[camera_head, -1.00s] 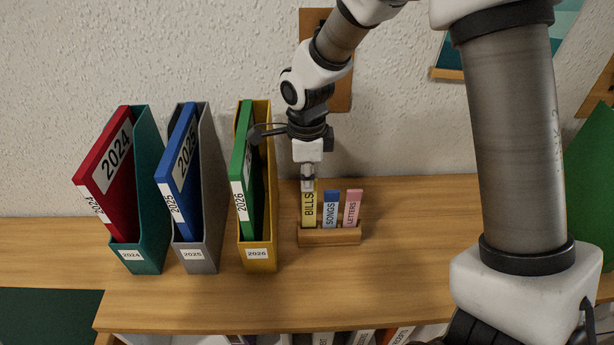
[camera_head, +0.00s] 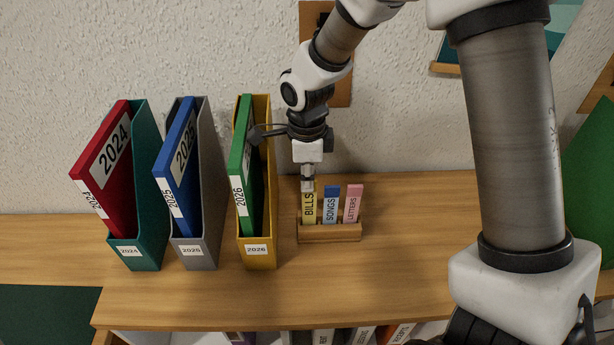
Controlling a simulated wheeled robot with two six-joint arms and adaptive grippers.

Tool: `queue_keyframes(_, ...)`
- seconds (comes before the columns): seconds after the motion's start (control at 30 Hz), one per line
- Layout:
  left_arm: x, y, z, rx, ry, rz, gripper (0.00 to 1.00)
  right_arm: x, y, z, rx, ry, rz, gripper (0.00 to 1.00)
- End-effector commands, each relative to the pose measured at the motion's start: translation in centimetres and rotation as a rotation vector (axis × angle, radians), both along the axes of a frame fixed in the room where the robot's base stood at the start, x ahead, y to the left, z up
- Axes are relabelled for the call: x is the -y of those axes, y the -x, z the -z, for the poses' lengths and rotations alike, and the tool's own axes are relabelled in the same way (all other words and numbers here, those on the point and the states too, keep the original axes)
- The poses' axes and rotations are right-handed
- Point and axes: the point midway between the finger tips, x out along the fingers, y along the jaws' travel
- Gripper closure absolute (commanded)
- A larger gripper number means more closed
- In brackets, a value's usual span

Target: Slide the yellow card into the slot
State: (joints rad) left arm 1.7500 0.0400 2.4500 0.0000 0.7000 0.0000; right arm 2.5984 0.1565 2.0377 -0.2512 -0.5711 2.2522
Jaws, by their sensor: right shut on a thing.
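The yellow card (camera_head: 309,208), marked BILLS, stands upright at the left end of a small wooden holder (camera_head: 330,238). Its lower edge is hidden behind the holder's front wall, so I cannot tell how deep it sits. My right gripper (camera_head: 308,184) points straight down and is shut on the card's top edge. In the same holder, a blue card (camera_head: 331,205) marked SONGS stands in the middle and a pink card (camera_head: 353,204) marked LETTERS stands at the right. My left gripper is not in view.
Left of the holder stand a yellow file box (camera_head: 257,257) with a green binder, a grey box (camera_head: 192,258) with a blue binder and a teal box (camera_head: 133,256) with a red binder. The wooden top (camera_head: 400,275) is clear in front. My arm covers the right side.

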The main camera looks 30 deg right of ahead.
Motion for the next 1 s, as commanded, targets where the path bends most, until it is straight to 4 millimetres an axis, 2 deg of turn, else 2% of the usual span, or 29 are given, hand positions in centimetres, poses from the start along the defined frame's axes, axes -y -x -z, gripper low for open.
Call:
queue_keyframes(0.7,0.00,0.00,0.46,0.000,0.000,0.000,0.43,0.00,0.00,0.70,0.000,0.000,0.000,1.00)
queue_keyframes(0.73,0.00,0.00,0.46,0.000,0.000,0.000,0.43,0.00,0.00,0.69,0.000,0.000,0.000,0.80)
queue_keyframes(0.8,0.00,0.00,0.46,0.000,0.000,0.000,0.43,0.00,0.00,0.69,0.000,0.000,0.000,0.62)
queue_keyframes(1.0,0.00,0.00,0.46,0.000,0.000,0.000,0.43,0.00,0.00,0.69,0.000,0.000,0.000,0.62)
